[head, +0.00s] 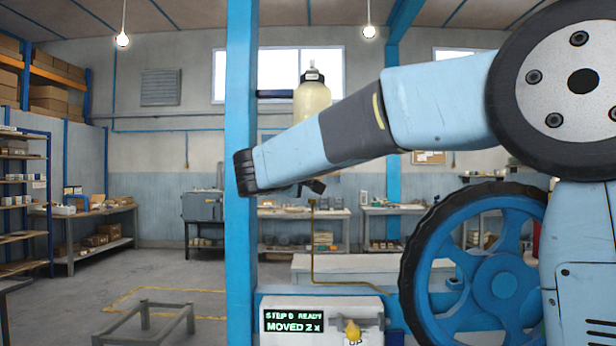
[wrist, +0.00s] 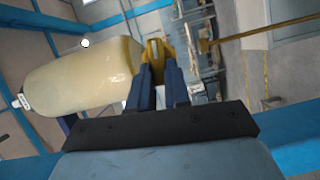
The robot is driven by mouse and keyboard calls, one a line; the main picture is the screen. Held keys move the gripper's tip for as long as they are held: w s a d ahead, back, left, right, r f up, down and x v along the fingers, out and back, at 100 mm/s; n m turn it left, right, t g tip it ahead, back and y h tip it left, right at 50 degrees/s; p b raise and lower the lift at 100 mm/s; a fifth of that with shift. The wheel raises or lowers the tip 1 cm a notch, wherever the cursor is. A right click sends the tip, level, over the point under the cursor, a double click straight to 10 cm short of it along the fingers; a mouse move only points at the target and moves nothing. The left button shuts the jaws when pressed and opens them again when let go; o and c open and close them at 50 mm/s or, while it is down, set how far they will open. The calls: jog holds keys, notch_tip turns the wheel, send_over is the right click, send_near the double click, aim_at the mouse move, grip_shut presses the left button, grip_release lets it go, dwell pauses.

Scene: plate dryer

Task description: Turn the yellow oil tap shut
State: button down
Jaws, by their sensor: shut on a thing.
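The yellow tap (wrist: 155,55) shows in the wrist view beside the oil bottle, between my fingertips. My gripper (wrist: 156,72) is shut on it, one blue finger on each side, and the fingers hide part of it. The pale yellow oil bottle (wrist: 85,75) lies to the left of the tap in that view. In the head view the bottle (head: 312,102) stands upright with a dark cap, and my arm hides its lower part. The tap and most of my gripper are hidden behind my arm there. I cannot tell the tap's exact angle.
A thin brass pipe (head: 313,240) runs down below my arm, and also shows in the wrist view (wrist: 265,32). A blue post (head: 241,90) stands close by. A blue spoked wheel (head: 495,285) and a box with a green display (head: 293,321) and yellow knob (head: 352,331) are below.

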jog(key=shift+w+d+f+n, duration=0.15)
jog(key=shift+f+n, duration=0.1)
jog(key=shift+n, duration=0.25)
dwell(0.3)
jog(key=c, duration=1.1)
grip_release()
jog(key=shift+w, duration=0.1)
jog(key=v, duration=1.3)
jog(key=shift+s+f, duration=0.3)
jog(key=shift+s, duration=0.1)
